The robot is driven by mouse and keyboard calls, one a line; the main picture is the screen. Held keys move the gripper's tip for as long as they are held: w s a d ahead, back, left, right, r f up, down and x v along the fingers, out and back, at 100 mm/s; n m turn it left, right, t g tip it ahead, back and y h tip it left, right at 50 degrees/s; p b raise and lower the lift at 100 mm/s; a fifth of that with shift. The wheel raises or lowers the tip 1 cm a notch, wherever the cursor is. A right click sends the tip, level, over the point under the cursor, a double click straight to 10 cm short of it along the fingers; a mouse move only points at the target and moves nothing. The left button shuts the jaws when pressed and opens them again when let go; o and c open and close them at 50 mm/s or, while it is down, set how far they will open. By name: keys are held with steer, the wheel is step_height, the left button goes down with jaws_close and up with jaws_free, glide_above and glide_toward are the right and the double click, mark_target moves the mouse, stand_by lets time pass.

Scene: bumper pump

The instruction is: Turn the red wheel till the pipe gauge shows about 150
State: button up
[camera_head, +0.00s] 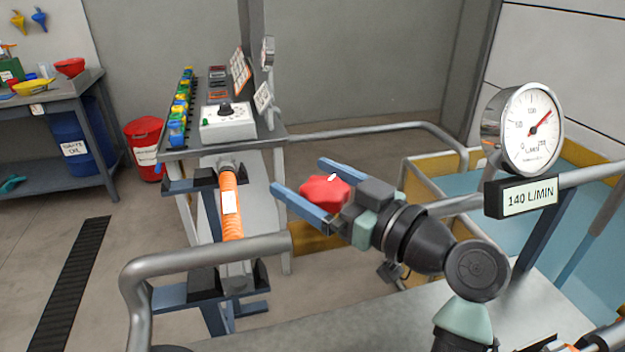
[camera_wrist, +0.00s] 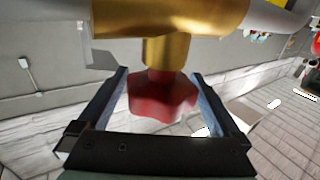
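The red wheel (camera_head: 325,191) is a lobed knob; in the wrist view the wheel (camera_wrist: 161,97) sits on a brass stem (camera_wrist: 166,50) below a brass valve body. My gripper (camera_head: 298,174) has its two blue fingers on either side of the wheel, and the wrist view (camera_wrist: 160,88) shows narrow gaps beside it, so it looks open around the wheel. The round pipe gauge (camera_head: 531,130) has a red needle pointing up and right, near the upper right of its scale. The display (camera_head: 528,197) below it reads 140 L/MIN.
A steel pipe rail (camera_head: 200,256) curves through the foreground. An orange hose piece (camera_head: 231,205) stands left of my gripper. A bench with a white control box (camera_head: 228,123) is behind. A blue-floored basin with a yellow rim lies at right.

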steer(key=v, duration=1.3)
steer(key=shift+b, duration=0.4)
steer(key=w+a+r+m+t+h, duration=0.45)
steer(key=w+r+t+h, duration=0.2)
steer(key=r, duration=0.25)
steer(key=s+a+r+m+t+h, duration=0.2)
steer(key=s+r+t+h, duration=0.15)
steer(key=s+r, duration=0.45)
steer(key=s+a+r+m+t+h, duration=0.25)
steer(key=s+r+t, duration=0.35)
steer(key=r, duration=0.5)
step_height(320, 180, up, 17)
steer(key=d+p, duration=0.1)
steer(key=p, duration=1.6)
steer(key=shift+m+g+h, duration=0.3)
steer(key=shift+h, duration=0.15)
steer(key=shift+s, duration=0.1)
